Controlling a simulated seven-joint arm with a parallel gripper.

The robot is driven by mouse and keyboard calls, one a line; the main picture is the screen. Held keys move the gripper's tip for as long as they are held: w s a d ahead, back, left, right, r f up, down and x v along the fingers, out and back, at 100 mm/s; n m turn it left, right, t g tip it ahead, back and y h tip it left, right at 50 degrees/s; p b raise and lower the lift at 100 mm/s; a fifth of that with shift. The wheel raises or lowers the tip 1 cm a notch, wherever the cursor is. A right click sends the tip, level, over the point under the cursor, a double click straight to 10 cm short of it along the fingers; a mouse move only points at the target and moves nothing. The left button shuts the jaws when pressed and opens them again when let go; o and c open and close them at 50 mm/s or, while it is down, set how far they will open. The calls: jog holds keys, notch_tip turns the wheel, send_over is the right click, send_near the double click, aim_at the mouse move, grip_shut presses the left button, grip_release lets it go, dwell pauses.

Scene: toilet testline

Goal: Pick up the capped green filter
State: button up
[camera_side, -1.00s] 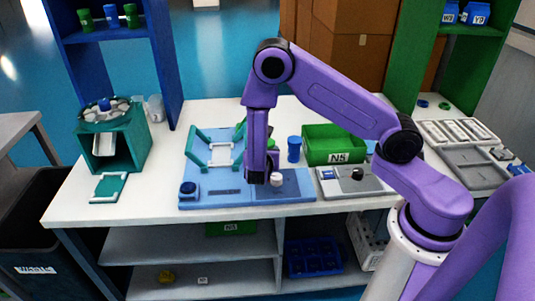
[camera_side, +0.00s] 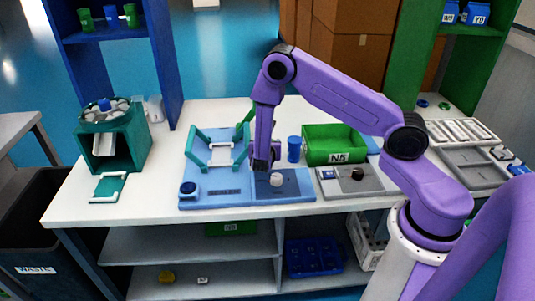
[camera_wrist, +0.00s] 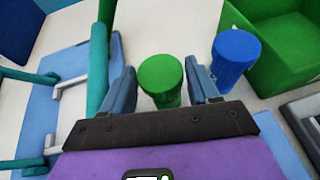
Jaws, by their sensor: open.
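The capped green filter (camera_wrist: 162,79) shows in the wrist view as an upright green cylinder with a round green top. It stands between the two blue-grey fingers of my gripper (camera_wrist: 162,88), with a gap visible on each side. My gripper is open. In the side view my gripper (camera_side: 266,163) is low over the back of the blue work plate (camera_side: 215,196); the arm hides the green filter there. A blue cylinder (camera_wrist: 236,55) stands just right of the filter; it also shows in the side view (camera_side: 294,149).
A teal frame with grey handles (camera_wrist: 98,75) is close on the gripper's left. A green bin marked N5 (camera_side: 337,157) stands to the right. A white knob (camera_side: 277,180) is on the plate in front of my gripper. Bare white table lies behind the filter.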

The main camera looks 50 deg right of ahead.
jog(key=c, duration=1)
jog(key=shift+r, duration=0.1)
